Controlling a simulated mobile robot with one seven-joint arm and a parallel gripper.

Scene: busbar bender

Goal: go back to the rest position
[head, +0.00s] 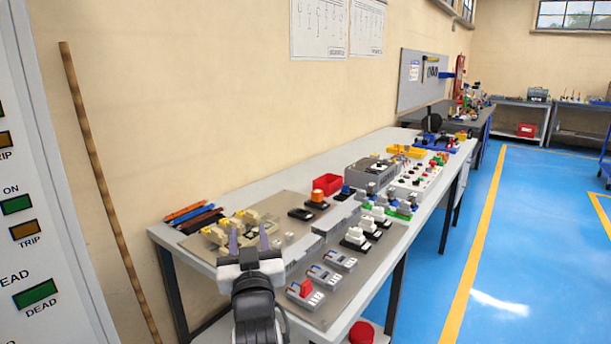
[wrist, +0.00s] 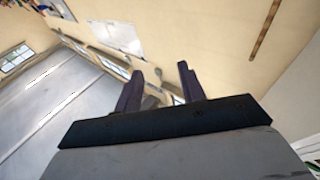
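My gripper (head: 248,240) is in front of the near left end of the workbench, raised in the head view. Its two purple-grey fingers point up and stand apart with nothing between them. In the wrist view my gripper (wrist: 158,90) also shows open and empty, with the wall and ceiling behind it. The long workbench (head: 178,244) runs along the wall away from me. Part of its near end is hidden behind my gripper.
The bench carries a red bin (head: 326,186), beige clamp-like parts (head: 215,234), grey switch blocks (head: 324,276) and a grey box (head: 368,174). A grey panel (head: 30,200) with labelled indicators stands close at left. A wooden pole (head: 100,180) leans on the wall. The blue floor (head: 500,260) at right is clear.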

